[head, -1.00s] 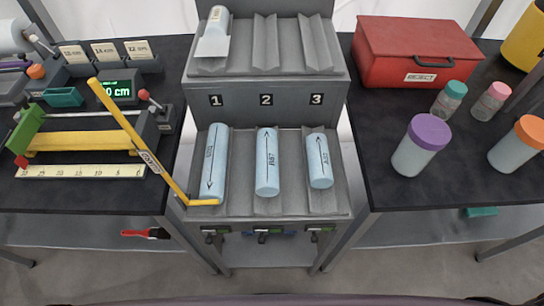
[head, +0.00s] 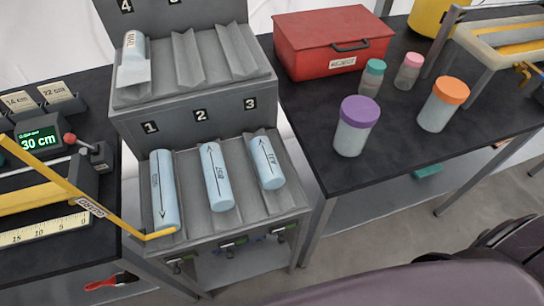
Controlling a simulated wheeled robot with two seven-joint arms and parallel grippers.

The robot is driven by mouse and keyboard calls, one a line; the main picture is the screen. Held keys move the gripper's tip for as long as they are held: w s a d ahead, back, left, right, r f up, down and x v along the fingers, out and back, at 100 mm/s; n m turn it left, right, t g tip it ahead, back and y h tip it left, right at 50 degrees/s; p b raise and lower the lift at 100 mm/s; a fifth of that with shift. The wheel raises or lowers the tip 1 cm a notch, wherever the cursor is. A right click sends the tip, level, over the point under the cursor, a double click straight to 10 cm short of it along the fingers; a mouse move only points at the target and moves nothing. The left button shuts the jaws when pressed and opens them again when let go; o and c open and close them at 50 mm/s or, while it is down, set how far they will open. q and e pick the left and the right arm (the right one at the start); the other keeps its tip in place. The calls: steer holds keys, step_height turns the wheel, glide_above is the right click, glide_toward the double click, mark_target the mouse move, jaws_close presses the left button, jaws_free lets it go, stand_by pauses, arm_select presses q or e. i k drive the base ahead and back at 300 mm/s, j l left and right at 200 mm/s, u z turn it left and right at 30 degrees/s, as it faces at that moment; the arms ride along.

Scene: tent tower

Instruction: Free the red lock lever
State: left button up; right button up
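No part is clearly marked as the red lock lever. A small red ball knob (head: 69,138) on a short stalk stands on the measuring device at the left, beside the green display reading 30 cm (head: 40,138). A yellow bar labelled GUARD (head: 92,207) runs slantwise from the device to the foot of slot 1 on the grey rack (head: 190,226). Green tags and small dark latches (head: 232,242) sit on the rack's front edge. Neither gripper is in view; mauve and dark parts of mine fill the bottom right.
Three blue rolls lie in slots 1 (head: 164,190), 2 (head: 217,178) and 3 (head: 266,162). A red REJECT box (head: 330,45) and capped jars, one purple-topped (head: 355,125), stand on the right table. A red brush (head: 112,281) lies low at left. Floor shows at the lower right.

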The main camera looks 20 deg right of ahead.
mark_target(70, 138)
steer(key=j+u, duration=0.2)
steer(key=j, duration=0.65)
steer(key=i+j+u, duration=0.15)
steer(key=j, duration=0.7)
